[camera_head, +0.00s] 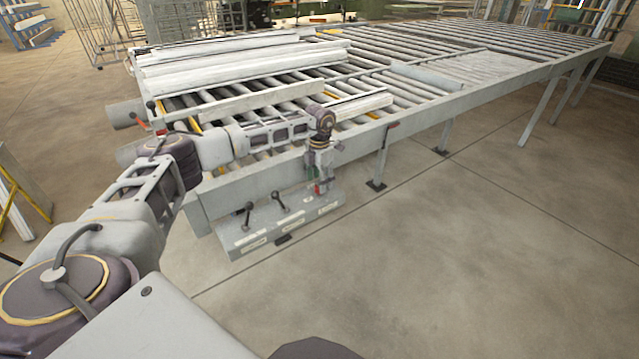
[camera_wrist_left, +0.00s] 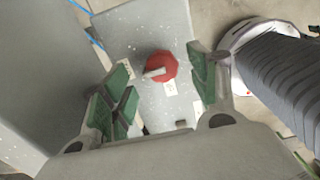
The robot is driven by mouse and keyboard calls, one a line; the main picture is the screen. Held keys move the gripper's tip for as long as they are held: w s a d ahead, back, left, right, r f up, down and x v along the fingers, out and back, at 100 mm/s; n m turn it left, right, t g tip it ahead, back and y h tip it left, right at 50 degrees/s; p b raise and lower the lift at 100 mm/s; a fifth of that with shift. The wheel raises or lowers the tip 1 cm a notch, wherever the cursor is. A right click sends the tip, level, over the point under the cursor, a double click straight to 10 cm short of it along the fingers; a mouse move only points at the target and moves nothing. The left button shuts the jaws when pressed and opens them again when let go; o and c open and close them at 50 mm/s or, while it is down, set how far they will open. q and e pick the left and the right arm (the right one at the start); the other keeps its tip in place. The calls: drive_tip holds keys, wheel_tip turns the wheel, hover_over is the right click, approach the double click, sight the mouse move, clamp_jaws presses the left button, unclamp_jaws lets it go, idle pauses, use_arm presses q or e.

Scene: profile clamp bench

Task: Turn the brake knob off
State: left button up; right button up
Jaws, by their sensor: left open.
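The brake knob (camera_wrist_left: 167,69) is a red round knob with a pale grip bar across it, on a grey speckled panel (camera_wrist_left: 155,25). In the head view a bit of red knob (camera_head: 318,188) shows at the right end of the control box (camera_head: 285,229), mostly hidden by my gripper. My left gripper (camera_head: 318,182) is over it, pointing down. In the left wrist view its green-padded fingers (camera_wrist_left: 160,82) are spread apart, with the knob showing between them. Nothing is held, and I cannot tell how deep the fingers reach. My right gripper is not in view.
Two black-knobbed levers (camera_head: 248,212) (camera_head: 279,201) stand on the box left of the knob. The roller conveyor (camera_head: 440,90) runs behind it, with pale profiles (camera_head: 235,68) stacked on its left part. The floor (camera_head: 430,260) in front and right is clear.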

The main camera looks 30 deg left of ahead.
use_arm(q)
drive_tip(key=shift+f, duration=0.85)
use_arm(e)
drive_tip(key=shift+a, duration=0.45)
use_arm(q)
drive_tip(key=shift+c, duration=0.2)
drive_tip(key=c, duration=1)
drive_tip(key=shift+c, duration=0.5)
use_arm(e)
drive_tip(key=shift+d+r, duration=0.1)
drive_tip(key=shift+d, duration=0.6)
